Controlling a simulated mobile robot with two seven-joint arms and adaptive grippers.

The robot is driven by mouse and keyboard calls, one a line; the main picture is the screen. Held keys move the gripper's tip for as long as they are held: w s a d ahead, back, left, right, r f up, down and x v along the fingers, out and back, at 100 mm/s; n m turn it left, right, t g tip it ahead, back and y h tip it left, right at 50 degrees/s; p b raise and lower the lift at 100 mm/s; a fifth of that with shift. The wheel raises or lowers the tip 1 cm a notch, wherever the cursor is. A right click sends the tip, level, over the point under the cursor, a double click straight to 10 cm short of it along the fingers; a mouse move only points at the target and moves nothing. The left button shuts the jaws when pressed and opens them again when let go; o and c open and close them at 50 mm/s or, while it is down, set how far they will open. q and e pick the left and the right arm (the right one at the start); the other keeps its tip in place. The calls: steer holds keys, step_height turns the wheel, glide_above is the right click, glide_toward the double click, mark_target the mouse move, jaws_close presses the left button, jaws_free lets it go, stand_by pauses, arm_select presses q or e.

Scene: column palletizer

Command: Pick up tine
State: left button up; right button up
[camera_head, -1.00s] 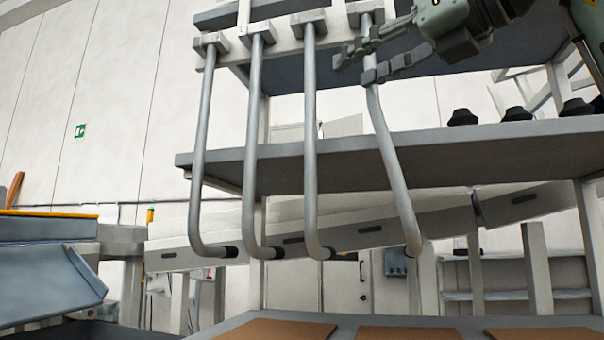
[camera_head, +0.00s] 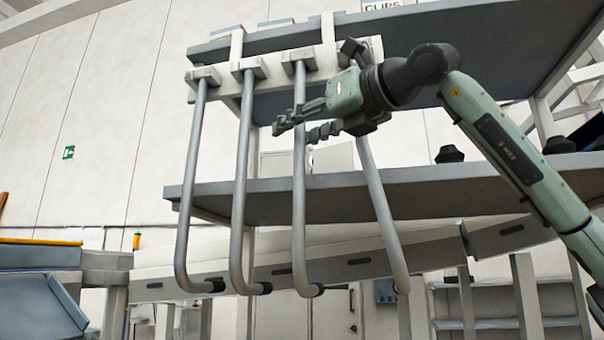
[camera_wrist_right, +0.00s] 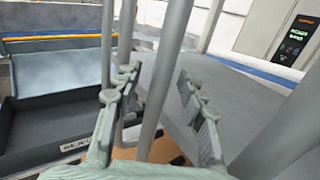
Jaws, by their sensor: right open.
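Several grey J-shaped tines hang from a pale rail (camera_head: 325,62) in the head view, their hooked ends low. From the left they are the first tine (camera_head: 187,180), the second tine (camera_head: 240,180), the third tine (camera_head: 299,205) and the rightmost tine (camera_head: 378,200), which leans. My right gripper (camera_head: 295,131) is open, reaching leftward in front of the rightmost tine, with its fingertips at the third tine's upper part. In the right wrist view, a tine tube (camera_wrist_right: 165,75) runs between the open fingers (camera_wrist_right: 157,82). I cannot tell whether they touch it. My left gripper is out of view.
A grey shelf (camera_head: 420,182) runs close behind the tines, with another shelf (camera_head: 470,45) above. Dark knobs (camera_head: 449,154) stand on the lower shelf. A blue-grey tray (camera_head: 40,305) lies at the lower left.

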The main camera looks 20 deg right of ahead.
jaws_close()
steer(key=shift+d+r, duration=0.1)
stand_by(0.7)
